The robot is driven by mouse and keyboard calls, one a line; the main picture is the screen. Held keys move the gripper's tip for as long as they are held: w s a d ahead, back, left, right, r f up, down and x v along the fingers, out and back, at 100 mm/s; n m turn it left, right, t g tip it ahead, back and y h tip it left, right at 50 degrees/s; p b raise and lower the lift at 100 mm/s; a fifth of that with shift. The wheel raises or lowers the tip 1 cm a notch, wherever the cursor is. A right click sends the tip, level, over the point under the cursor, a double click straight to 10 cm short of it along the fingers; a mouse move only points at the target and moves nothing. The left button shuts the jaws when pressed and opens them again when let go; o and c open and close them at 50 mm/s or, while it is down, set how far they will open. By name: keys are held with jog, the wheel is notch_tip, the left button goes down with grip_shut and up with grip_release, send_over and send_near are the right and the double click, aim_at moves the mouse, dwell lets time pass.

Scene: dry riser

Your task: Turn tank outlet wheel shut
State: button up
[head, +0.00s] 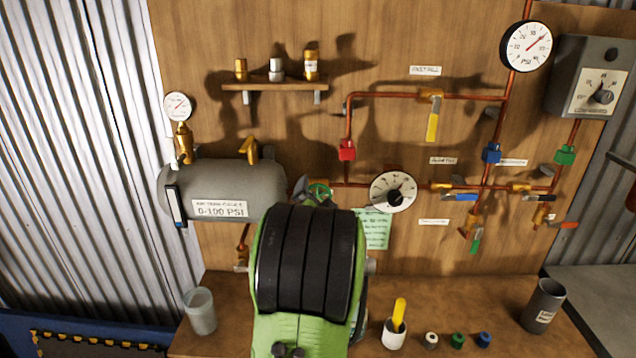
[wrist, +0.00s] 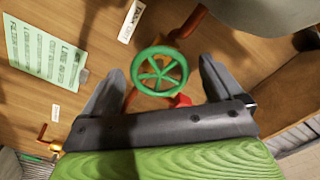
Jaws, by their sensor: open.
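The tank outlet wheel (wrist: 159,71) is a green spoked handwheel on the copper pipe. In the head view the wheel (head: 320,191) shows just above my arm, right of the grey tank (head: 240,180), and is partly hidden. My gripper (wrist: 163,80) is open in the wrist view, with one finger on each side of the wheel. I cannot tell whether either finger touches the wheel. In the head view my green and black arm hides most of the gripper; a grey finger (head: 301,187) shows beside the wheel.
A dial (head: 393,191) and a green note (head: 375,229) are close right of the wheel. Copper pipes with coloured valves (head: 347,149) run across the wooden board. A shelf (head: 278,86) is above. The bench below holds a clear cup (head: 201,311) and a dark cup (head: 543,306).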

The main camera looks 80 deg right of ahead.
aim_at(318, 196)
jog(key=x, duration=0.4)
jog(key=shift+d+p, duration=0.3)
jog(key=c, duration=1)
jog(key=shift+f, duration=0.1)
jog(key=m+b, duration=0.2)
jog(key=shift+f+m+b, duration=0.1)
jog(key=shift+m+b, duration=0.2)
jog(key=shift+m, duration=0.1)
jog(key=m+b, duration=0.3)
jog(key=m, duration=0.1)
jog(key=shift+b, duration=0.35)
jog(key=m+b, duration=0.3)
jog(key=m, duration=0.2)
jog(key=shift+m+b, duration=1.2)
jog(key=shift+m, duration=0.6)
